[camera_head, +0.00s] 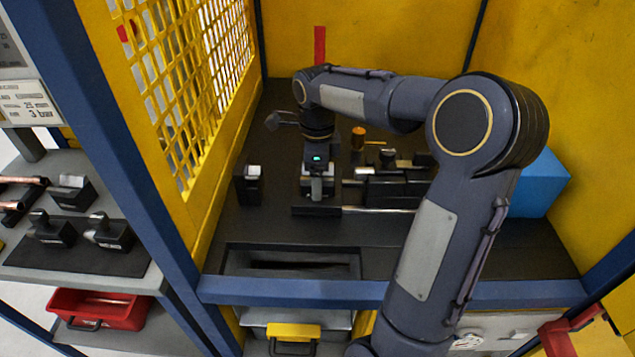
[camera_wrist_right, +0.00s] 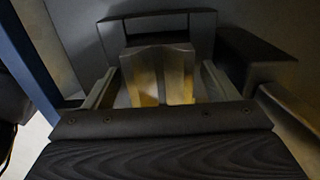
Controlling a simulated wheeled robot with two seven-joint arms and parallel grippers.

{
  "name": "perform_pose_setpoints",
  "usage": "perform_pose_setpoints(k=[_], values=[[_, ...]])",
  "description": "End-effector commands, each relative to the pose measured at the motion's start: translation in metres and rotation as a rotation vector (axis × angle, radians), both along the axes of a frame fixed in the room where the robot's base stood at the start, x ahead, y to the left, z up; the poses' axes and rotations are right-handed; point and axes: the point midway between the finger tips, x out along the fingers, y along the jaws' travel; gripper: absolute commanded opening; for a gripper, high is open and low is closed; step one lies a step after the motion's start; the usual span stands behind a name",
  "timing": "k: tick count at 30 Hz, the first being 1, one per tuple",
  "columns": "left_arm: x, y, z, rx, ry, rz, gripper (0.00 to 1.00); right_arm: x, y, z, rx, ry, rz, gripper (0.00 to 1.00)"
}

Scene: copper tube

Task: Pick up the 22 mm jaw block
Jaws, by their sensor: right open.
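My right arm reaches into the yellow-walled cell. Its gripper (camera_head: 317,188) points down over the dark work surface, at a block with pale metal parts that it partly hides. In the right wrist view, my open gripper (camera_wrist_right: 160,88) has its fingers on either side of a pale metal jaw block (camera_wrist_right: 178,72) with a groove down its middle. I cannot tell whether the fingers touch it. No 22 mm marking is readable. Other dark blocks with metal tops (camera_head: 72,192) sit on the grey shelf at the left. My left gripper is not in view.
A small dark block with a pale top (camera_head: 252,178) stands left of my right gripper. A dark clamp mechanism with a metal rod (camera_head: 395,185) lies to its right. A blue box (camera_head: 538,185) is farther right. A slot (camera_head: 290,262) opens near the front edge.

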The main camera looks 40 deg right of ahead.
Motion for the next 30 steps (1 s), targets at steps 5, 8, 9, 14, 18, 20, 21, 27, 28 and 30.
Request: perform_pose_setpoints(k=[5,8,9,14,18,20,21,27,28,30], values=[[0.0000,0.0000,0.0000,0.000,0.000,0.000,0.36,0.0000,-0.0001,0.0004,0.000,0.000,0.000,0.59],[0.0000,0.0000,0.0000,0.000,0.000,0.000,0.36,0.0000,-0.0001,0.0005,0.000,0.000,0.000,0.46],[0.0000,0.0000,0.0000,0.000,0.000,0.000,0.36,0.0000,-0.0001,0.0005,0.000,0.000,0.000,0.41],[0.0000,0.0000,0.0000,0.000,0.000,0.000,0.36,-0.0001,-0.0001,0.0006,0.000,0.000,0.000,0.20],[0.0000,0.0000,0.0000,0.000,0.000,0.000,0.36,-0.0001,-0.0001,0.0007,0.000,0.000,0.000,0.01],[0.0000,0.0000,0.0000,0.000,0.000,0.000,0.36,-0.0001,-0.0001,0.0007,0.000,0.000,0.000,0.00],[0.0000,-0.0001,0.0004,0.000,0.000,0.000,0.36,0.0007,-0.0002,0.0027,0.000,-0.005,0.000,0.00],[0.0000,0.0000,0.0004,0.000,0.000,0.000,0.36,0.0008,-0.0001,0.0030,-0.001,-0.006,0.000,0.00],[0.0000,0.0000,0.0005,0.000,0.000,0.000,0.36,0.0008,-0.0001,0.0034,-0.001,-0.006,0.000,0.00],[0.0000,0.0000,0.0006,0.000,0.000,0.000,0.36,0.0009,-0.0003,0.0052,-0.001,-0.006,0.000,0.00]])
